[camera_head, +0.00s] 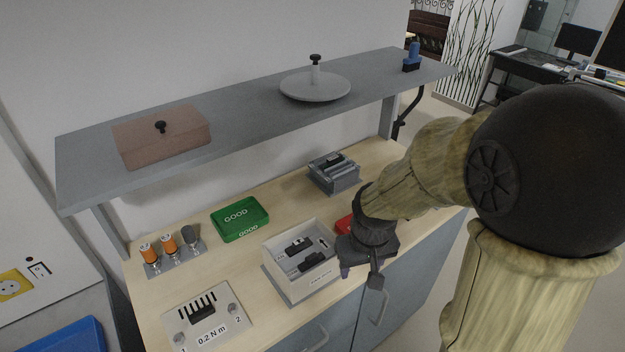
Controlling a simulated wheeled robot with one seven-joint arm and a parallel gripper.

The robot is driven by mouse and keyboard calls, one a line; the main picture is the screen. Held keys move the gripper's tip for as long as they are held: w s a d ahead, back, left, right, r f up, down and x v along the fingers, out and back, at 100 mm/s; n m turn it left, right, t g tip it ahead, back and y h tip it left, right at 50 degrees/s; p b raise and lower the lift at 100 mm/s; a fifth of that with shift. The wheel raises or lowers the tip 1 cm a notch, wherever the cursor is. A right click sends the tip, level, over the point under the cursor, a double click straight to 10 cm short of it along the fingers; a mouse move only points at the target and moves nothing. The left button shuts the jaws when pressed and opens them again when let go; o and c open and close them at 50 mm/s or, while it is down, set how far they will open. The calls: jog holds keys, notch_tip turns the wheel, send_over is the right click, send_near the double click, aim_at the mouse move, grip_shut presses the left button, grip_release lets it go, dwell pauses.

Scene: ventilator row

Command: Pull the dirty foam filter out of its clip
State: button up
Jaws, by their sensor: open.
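An open white housing (290,283) stands on the wooden bench, with dark parts (304,257) and grey rails inside. I cannot make out which part is the dirty foam filter or its clip. A grey slotted unit (334,174) with dark pieces stands farther back. My gripper (360,274) points down just right of the white housing, near the bench's front edge. Its jaws are open and no object shows between them. My arm hides the bench behind it.
A green tray marked GOOD (240,219) lies behind the housing. A red thing (344,225) is partly hidden by my gripper. A 0.2 N m plate (208,315) and an orange-capped holder (166,243) are at left. A grey shelf (245,110) overhangs the back.

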aim_at(312, 256)
jog(key=w+a+r+n+g+p, duration=0.1)
jog(key=w+a+r+n+p, duration=0.3)
jog(key=w+a+r+p, duration=0.4)
notch_tip(312, 256, up, 4)
jog(key=a+p, duration=0.2)
jog(key=p, duration=0.1)
jog(key=shift+f+n+g, duration=0.15)
jog(key=shift+n+g, duration=0.15)
notch_tip(312, 256, down, 17)
jog(key=p, duration=0.3)
jog(key=shift+w, duration=0.15)
jog(key=shift+d+f, duration=0.1)
jog(key=shift+f, duration=0.15)
jog(key=shift+c, duration=0.8)
jog(key=c, duration=0.9)
jog(key=shift+r+p, duration=3)
jog(key=shift+r, duration=1.05)
